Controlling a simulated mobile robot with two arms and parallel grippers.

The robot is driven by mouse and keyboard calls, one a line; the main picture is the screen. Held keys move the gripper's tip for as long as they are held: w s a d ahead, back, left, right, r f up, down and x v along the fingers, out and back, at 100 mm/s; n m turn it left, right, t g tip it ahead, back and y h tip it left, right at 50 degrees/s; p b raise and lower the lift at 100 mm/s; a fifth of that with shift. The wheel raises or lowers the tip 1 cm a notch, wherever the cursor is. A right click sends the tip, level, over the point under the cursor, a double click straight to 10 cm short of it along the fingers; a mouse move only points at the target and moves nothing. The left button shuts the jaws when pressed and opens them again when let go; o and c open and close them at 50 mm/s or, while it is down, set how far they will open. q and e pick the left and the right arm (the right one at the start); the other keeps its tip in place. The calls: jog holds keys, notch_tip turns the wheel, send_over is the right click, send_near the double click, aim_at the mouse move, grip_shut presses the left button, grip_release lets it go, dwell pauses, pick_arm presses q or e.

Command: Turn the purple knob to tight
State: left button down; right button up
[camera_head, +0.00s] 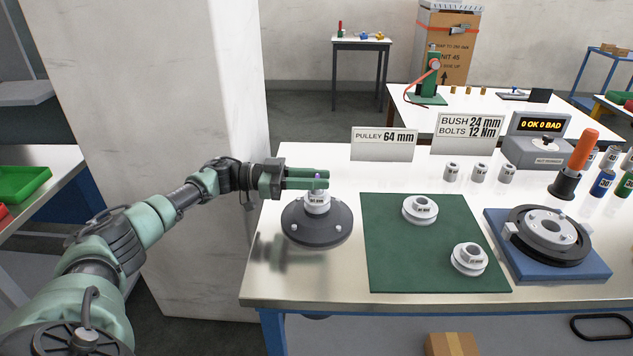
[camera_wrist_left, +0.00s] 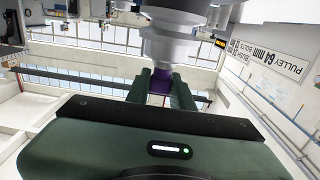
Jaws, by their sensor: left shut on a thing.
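The purple knob (camera_head: 317,177) shows as a small patch between the green fingers, above a white collar (camera_head: 316,203) on a round dark base (camera_head: 317,230). My left gripper (camera_head: 318,179) reaches in from the left, its fingers level, and is shut on the knob. In the left wrist view the purple knob (camera_wrist_left: 160,84) sits between the two finger tips of my left gripper (camera_wrist_left: 161,92), against a grey cylindrical part. Most of the knob is covered by the fingers, and its turn position cannot be read. My right gripper is not in view.
A green mat (camera_head: 400,265) with two white flanged parts lies right of the base. A blue plate (camera_head: 590,268) carries a dark pulley. Signs (camera_head: 384,144), white bushes and a display box (camera_head: 540,145) stand behind. A pale pillar (camera_head: 190,240) rises left of the table.

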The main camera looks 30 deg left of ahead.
pick_arm(q)
jog(key=c, duration=1.2)
grip_release()
jog(key=b+v, duration=0.2)
jog(key=v, duration=0.5)
jog(key=shift+s+a, duration=0.15)
jog(key=shift+a, duration=0.15)
